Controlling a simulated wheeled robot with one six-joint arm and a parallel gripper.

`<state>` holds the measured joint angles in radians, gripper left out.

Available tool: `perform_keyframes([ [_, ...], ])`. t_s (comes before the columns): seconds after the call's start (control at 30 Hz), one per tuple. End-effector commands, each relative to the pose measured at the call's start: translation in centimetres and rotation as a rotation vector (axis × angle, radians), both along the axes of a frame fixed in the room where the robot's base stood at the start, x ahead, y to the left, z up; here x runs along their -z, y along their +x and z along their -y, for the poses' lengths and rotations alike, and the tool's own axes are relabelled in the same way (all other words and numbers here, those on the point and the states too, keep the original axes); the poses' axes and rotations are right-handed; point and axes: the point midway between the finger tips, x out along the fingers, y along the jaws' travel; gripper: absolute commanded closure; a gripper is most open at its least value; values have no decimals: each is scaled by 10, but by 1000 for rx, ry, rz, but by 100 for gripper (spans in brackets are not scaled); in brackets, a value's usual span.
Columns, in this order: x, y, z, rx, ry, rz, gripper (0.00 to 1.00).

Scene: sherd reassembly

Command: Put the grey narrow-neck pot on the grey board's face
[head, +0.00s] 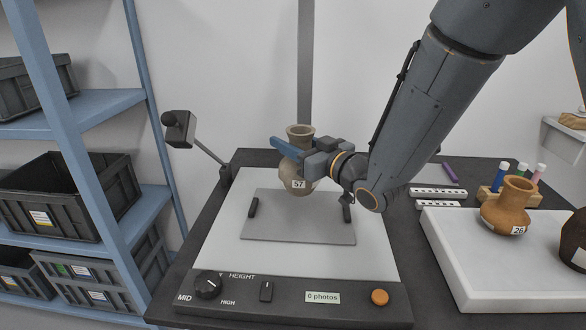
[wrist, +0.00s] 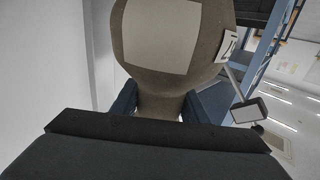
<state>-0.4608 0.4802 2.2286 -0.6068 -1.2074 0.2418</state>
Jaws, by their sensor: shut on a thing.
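The grey-brown narrow-neck pot (head: 296,184), with a label reading 57, is upright over the back part of the grey board (head: 300,229). I cannot tell whether its base touches the board. My gripper (head: 299,153) is shut on the pot's neck from the right. In the wrist view the pot's body (wrist: 205,75) fills the top, with a pale square patch on it, and its neck sits between my two fingers (wrist: 160,105). The grey board lies on a white panel (head: 345,262), with a small black clip at its left and right sides.
A control strip (head: 330,310) with a knob and an orange button runs along the front. A white padded tray (head: 460,260) at right holds an orange jug (head: 507,207) and a dark pot (head: 574,240). A lamp (head: 180,129) stands back left. Shelves with black crates are at left.

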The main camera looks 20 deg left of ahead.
Motion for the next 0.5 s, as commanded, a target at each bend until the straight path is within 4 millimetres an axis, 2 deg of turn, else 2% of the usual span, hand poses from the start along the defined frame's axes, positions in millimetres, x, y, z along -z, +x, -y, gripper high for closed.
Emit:
perform_keyframes([
  [0.23,15,1,1,1,3,2,100],
  [0.5,48,1,1,2,2,1,100],
])
